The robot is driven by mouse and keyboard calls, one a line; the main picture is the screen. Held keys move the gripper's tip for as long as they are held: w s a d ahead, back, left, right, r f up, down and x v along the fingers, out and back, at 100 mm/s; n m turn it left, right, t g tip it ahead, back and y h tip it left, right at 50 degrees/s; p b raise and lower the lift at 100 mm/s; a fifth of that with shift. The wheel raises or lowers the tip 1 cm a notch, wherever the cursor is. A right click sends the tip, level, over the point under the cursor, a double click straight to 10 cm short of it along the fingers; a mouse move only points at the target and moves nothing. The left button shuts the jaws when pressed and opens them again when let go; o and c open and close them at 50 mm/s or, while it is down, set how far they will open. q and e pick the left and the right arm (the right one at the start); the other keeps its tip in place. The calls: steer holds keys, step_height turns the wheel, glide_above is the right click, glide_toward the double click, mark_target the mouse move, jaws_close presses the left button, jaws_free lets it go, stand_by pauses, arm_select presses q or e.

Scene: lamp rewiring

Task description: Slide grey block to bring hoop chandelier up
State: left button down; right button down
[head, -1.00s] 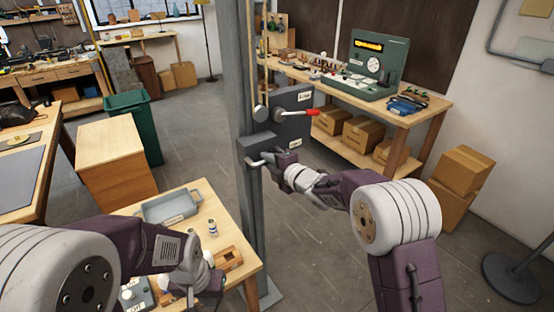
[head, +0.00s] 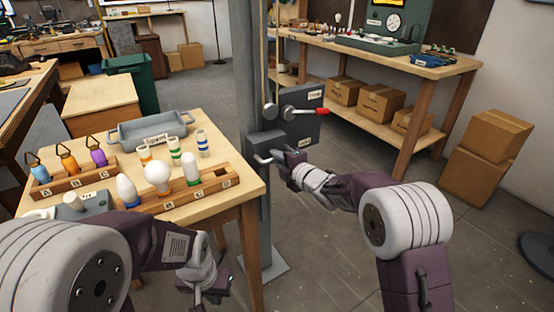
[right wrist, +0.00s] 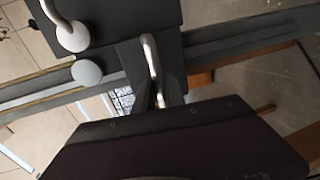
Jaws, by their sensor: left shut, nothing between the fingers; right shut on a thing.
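The grey block (head: 262,146) sits on the upright grey post, below a grey box with a red-tipped lever. A pale metal handle (right wrist: 152,62) sticks out from the block. My right gripper (head: 281,157) is shut on this handle at the block's front. My left gripper (head: 212,291) is shut and empty, low in front of the small table's right edge. The hoop chandelier is not in view.
The lever box (head: 297,124) is fixed close above the block. A workbench (head: 420,66) with boxes beneath is behind.

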step_height(320, 180, down, 15)
steer(key=b, duration=1)
steer(key=shift+d+r+b, duration=0.15)
steer(key=shift+r+b, duration=0.05)
steer(key=shift+b, duration=0.1)
steer(key=shift+f, duration=0.15)
steer(key=c, duration=1.8)
jaws_free()
steer(key=o, duration=0.4)
steer(key=shift+w+f, duration=0.1)
steer(key=shift+w, duration=0.05)
